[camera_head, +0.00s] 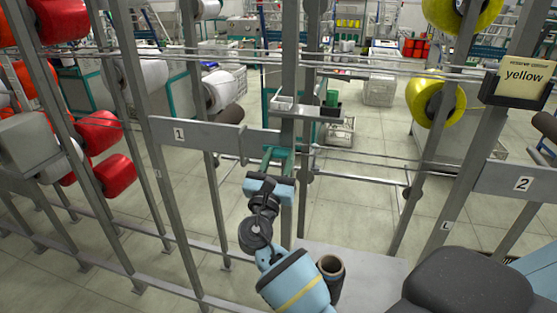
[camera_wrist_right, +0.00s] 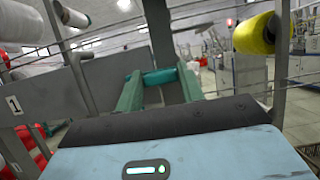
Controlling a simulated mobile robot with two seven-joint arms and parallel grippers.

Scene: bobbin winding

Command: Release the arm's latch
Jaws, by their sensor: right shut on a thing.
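My right gripper (camera_head: 278,153) is at the grey upright post of the rack, beside the panel marked 1 (camera_head: 195,136). In the right wrist view its two green fingers (camera_wrist_right: 160,82) are on either side of a short teal cylinder (camera_wrist_right: 158,76), which appears to be the latch's handle. The gripper is shut on it. A grey arm or bracket (camera_head: 318,113) extends from the post just above the gripper. The latch's inner mechanism cannot be made out. My left gripper is not in view.
Red spools (camera_head: 105,132) and white spools hang at left. A yellow spool (camera_head: 435,98) hangs at right by a sign reading "yellow" (camera_head: 523,78). Grey posts and horizontal rails surround my right gripper. A dark hollow cylinder (camera_head: 331,267) stands below, beside my right arm.

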